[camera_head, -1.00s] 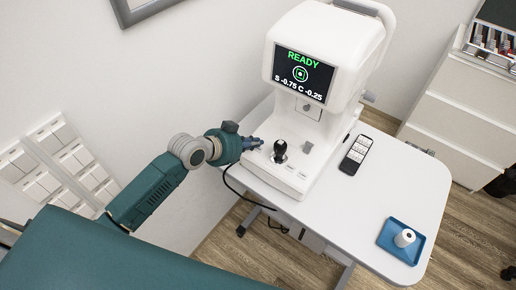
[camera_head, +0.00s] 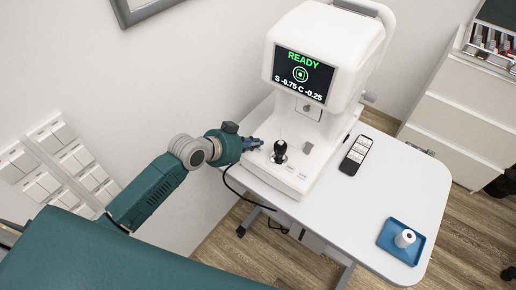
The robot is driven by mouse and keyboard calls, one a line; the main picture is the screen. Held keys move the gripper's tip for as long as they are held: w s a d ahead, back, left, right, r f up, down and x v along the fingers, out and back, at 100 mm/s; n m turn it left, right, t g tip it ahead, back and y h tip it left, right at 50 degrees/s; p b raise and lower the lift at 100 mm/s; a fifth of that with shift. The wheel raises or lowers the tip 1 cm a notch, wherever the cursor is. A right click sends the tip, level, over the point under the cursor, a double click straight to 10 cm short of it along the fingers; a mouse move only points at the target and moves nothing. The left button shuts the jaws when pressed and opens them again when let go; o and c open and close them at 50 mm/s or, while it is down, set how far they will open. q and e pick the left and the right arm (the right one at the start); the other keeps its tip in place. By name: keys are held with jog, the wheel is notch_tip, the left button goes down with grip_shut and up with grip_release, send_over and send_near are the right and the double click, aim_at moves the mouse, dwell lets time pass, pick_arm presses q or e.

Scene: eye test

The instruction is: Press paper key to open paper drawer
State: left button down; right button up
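The white eye test machine (camera_head: 320,40) stands on the white table, its screen (camera_head: 303,74) lit with "READY" and "S -0.75 C -0.25". Its base (camera_head: 291,181) carries a black joystick (camera_head: 280,152), a grey block (camera_head: 309,145) and small marks along the front edge, too small to read. I cannot tell which is the paper key, and no open drawer shows. My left gripper (camera_head: 254,144) is at the left side of the base, just left of the joystick. Its fingers are small and partly blend together, so its opening is unclear. My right gripper is out of view.
A blue tray (camera_head: 386,241) with a white paper roll (camera_head: 404,238) lies at the table's front right. A black cable (camera_head: 232,183) hangs at the table's left edge.

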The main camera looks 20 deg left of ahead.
pick_arm(q)
jog(key=shift+f, duration=0.2)
jog(key=shift+f, duration=0.2)
jog(key=shift+f+b, duration=0.3)
jog(key=shift+f, duration=0.05)
dwell(0.7)
jog(key=shift+r+p, duration=0.75)
jog(key=shift+p, duration=0.05)
jog(key=r+p, duration=0.5)
jog(key=shift+s+a, duration=0.15)
jog(key=shift+s, duration=0.25)
